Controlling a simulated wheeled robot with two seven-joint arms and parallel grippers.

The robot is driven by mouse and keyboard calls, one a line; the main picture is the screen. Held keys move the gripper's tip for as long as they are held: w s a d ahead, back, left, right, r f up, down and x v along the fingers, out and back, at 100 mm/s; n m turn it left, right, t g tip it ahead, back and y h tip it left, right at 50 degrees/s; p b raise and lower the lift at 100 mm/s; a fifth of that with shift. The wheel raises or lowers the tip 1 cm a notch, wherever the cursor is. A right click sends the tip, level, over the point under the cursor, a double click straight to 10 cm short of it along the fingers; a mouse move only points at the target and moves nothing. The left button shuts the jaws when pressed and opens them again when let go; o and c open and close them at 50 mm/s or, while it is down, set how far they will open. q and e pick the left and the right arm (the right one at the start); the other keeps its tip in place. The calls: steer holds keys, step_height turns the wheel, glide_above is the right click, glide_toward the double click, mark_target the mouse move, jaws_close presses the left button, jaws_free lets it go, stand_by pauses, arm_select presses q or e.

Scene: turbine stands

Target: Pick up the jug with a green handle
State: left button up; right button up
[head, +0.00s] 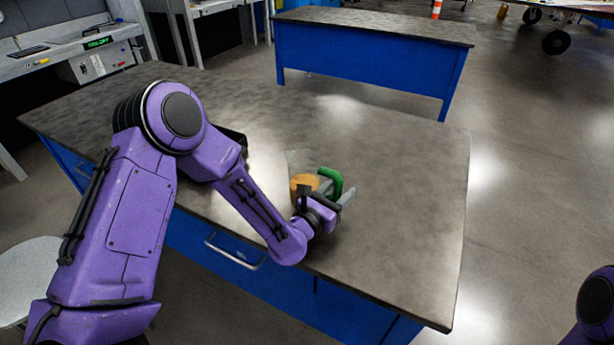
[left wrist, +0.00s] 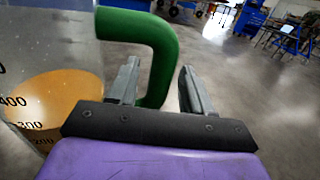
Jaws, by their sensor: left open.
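The jug (head: 305,181) stands on the workbench near its front edge. It is clear, with orange contents and a green handle (head: 332,178) on its right side. In the left wrist view the jug (left wrist: 50,75) fills the left side, with dark measuring marks, and its green handle (left wrist: 160,48) arches toward the fingers. My left gripper (head: 341,188) is at the handle, and its fingers are apart. In the left wrist view the lower part of the handle is behind the left finger of my left gripper (left wrist: 160,85). I cannot tell whether they touch.
The workbench (head: 410,215) has a grey top and blue sides, and its right part is clear. A dark object (head: 232,136) is partly hidden behind my left arm. A second blue workbench (head: 370,60) stands behind, across open floor. A stool (head: 30,275) is at the left.

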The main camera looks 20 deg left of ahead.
mark_target(329, 176)
arm_select(q)
steer(key=shift+a, duration=0.1)
jaws_close()
steer(key=shift+r, duration=0.3)
step_height(329, 176, up, 3)
steer(key=shift+f, duration=0.15)
steer(key=s+r, duration=0.1)
steer(key=s+a+r, duration=0.1)
steer(key=r, duration=0.1)
steer(key=shift+s+a+r, duration=0.2)
steer(key=shift+s+r, duration=0.1)
steer(key=shift+s, duration=0.05)
steer(key=s+a+r+p, duration=0.5)
steer(key=s+r+p, duration=0.1)
steer(key=s+p, duration=0.3)
steer(key=shift+s+a+p, duration=0.15)
steer(key=shift+s+p, duration=0.2)
steer(key=shift+p, duration=0.45)
